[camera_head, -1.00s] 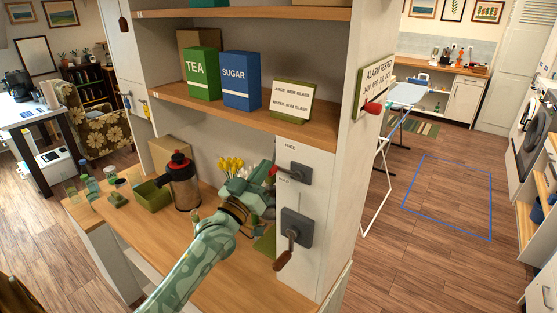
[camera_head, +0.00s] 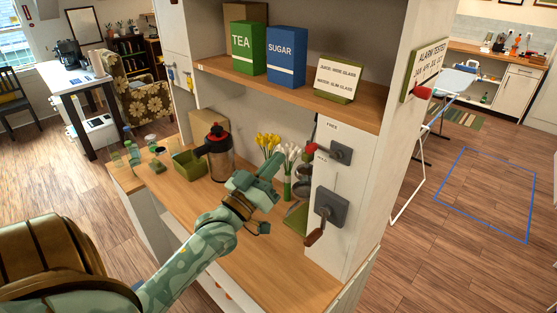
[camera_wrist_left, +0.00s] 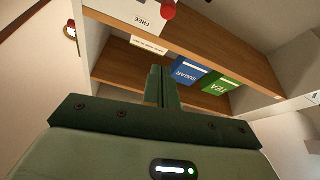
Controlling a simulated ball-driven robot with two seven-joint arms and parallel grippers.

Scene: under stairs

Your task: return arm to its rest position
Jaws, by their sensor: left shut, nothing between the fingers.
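My left arm comes in from the lower left of the head view, bent above the wooden counter (camera_head: 260,262). Its left gripper (camera_head: 274,165) points up and to the right, in front of the flowers and left of the white lever panel (camera_head: 335,185). It looks apart from the panel's levers. In the left wrist view its two dark green fingers (camera_wrist_left: 163,88) are together with nothing between them. The upper lever (camera_head: 340,152) has a red knob on its left side. The lower lever (camera_head: 327,209) has a brown handle hanging down. My right gripper is not in view.
Above the arm, a shelf holds a green TEA box (camera_head: 248,48), a blue SUGAR box (camera_head: 286,55) and a small sign (camera_head: 338,82). A dark flask (camera_head: 219,155) and a green bin (camera_head: 188,163) stand on the counter. Open floor (camera_head: 410,265) lies right.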

